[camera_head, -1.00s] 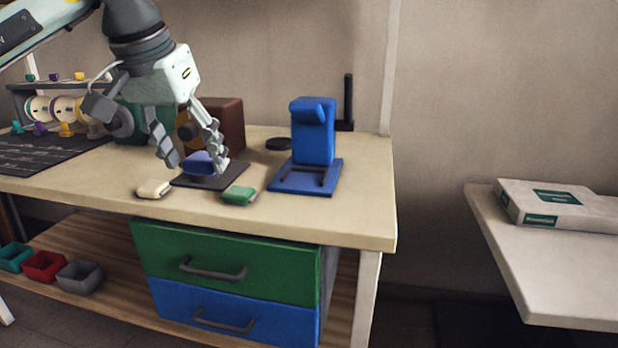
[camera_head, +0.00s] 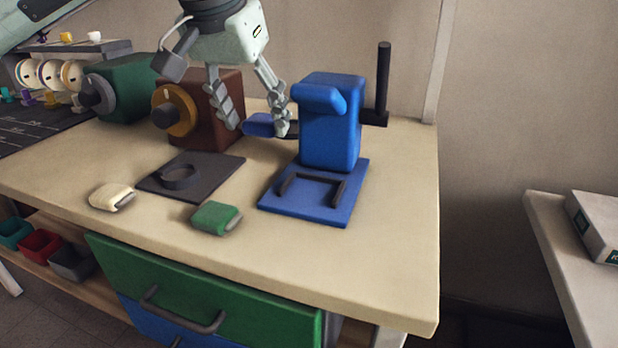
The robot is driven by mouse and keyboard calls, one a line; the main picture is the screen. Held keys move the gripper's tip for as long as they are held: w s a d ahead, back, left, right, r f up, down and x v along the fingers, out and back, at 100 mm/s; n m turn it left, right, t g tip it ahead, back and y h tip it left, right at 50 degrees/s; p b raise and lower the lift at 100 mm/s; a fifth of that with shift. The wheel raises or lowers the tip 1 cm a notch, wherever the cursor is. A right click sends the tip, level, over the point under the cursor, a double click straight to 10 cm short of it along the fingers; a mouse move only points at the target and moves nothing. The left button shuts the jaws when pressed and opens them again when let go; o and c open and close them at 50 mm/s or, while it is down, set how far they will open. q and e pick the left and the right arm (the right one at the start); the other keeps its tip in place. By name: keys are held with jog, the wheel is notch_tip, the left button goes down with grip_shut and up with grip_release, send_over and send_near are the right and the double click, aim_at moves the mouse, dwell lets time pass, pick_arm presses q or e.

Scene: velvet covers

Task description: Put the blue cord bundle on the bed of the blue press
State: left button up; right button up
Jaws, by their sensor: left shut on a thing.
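The blue cord bundle (camera_head: 258,122) is between the fingers of my left gripper (camera_head: 255,128), which is shut on it. The gripper holds it above the bench, just left of the blue press's upright body. The blue press (camera_head: 338,140) stands on the right part of the bench. Its flat blue bed (camera_head: 320,212) extends in front, with a black U-shaped bracket (camera_head: 313,184) on it and no bundle. My right gripper is not in view.
A dark square pad (camera_head: 217,165) with a black ring (camera_head: 180,178) lies left of the press. A cream bundle (camera_head: 112,196) and a green bundle (camera_head: 216,217) lie near the front. Brown (camera_head: 205,100) and green (camera_head: 125,85) machines stand behind. A black post (camera_head: 382,85) rises behind the press.

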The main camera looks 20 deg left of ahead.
pick_arm(q)
jog(key=d+f, duration=0.1)
jog(key=d, duration=0.1)
jog(key=d+f, duration=0.2)
jog(key=d, duration=0.1)
jog(key=s+d+f, duration=0.1)
jog(key=d, duration=0.1)
jog(key=shift+s+d+f, duration=0.1)
jog(key=shift+d+f, duration=0.2)
jog(key=shift+d, duration=0.05)
jog(key=shift+d+f, duration=0.1)
jog(key=shift+f, duration=2)
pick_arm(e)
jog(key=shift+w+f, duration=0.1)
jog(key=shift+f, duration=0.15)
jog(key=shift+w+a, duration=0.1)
pick_arm(q)
jog(key=shift+f, duration=0.1)
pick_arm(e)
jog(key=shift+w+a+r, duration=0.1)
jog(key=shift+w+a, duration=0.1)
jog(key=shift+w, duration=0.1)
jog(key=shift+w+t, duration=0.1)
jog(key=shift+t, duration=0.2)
pick_arm(q)
jog(key=o, duration=1)
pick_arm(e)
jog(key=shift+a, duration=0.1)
